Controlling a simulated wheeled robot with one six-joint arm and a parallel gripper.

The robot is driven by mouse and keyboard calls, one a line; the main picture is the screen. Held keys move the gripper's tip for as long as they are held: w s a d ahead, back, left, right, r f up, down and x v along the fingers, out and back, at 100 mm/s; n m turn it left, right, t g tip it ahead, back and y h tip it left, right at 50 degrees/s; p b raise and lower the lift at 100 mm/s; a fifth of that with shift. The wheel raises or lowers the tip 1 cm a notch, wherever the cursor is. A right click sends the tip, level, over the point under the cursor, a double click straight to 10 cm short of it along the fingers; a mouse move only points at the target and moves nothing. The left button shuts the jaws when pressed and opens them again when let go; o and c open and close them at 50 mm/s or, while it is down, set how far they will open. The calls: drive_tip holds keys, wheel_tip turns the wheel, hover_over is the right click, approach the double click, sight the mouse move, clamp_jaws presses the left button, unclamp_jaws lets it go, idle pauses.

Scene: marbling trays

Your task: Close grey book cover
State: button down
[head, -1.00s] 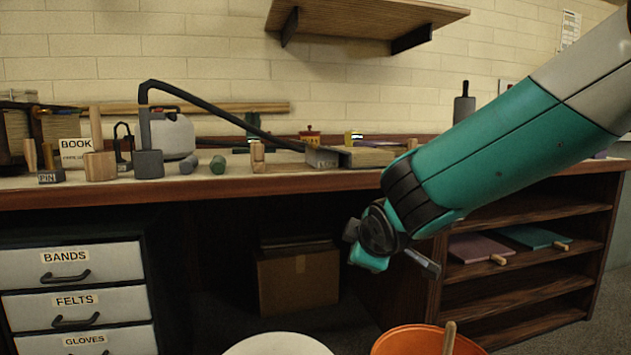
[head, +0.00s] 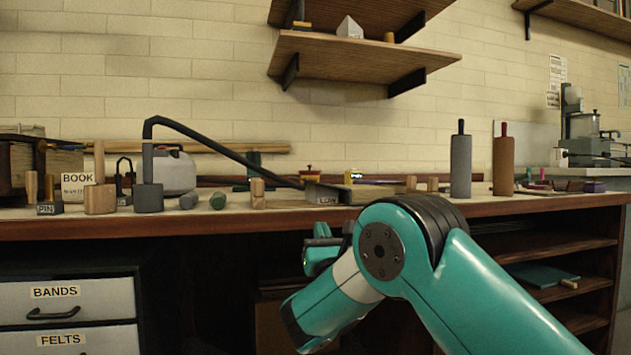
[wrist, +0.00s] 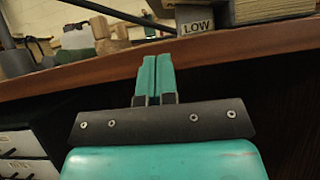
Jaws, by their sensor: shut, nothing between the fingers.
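A flat, book-like grey-brown slab (head: 352,193) lies on the bench, beside a small block labelled LOW (head: 327,200). I cannot tell for sure that it is the grey book or how its cover stands. In the wrist view the LOW block (wrist: 197,24) is at the top, with part of a pale slab (wrist: 262,10) to its right. My gripper (wrist: 155,60) is shut and empty, in front of the bench edge and apart from the slab. In the head view my own arm partly hides it.
The wooden bench edge (head: 180,224) runs between my gripper and the bench-top things. A dark angled bar on a block (head: 148,197) reaches toward the slab. Two rollers (head: 460,166) (head: 503,166) stand to the right. Shelves (head: 360,56) hang above.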

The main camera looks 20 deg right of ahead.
drive_tip(key=w+r+p, duration=0.6)
drive_tip(key=r+p, duration=0.1)
drive_tip(key=p, duration=0.5)
drive_tip(key=shift+d+r, duration=0.2)
drive_tip(key=shift+r, duration=0.05)
drive_tip(key=shift+w+a+r, duration=0.1)
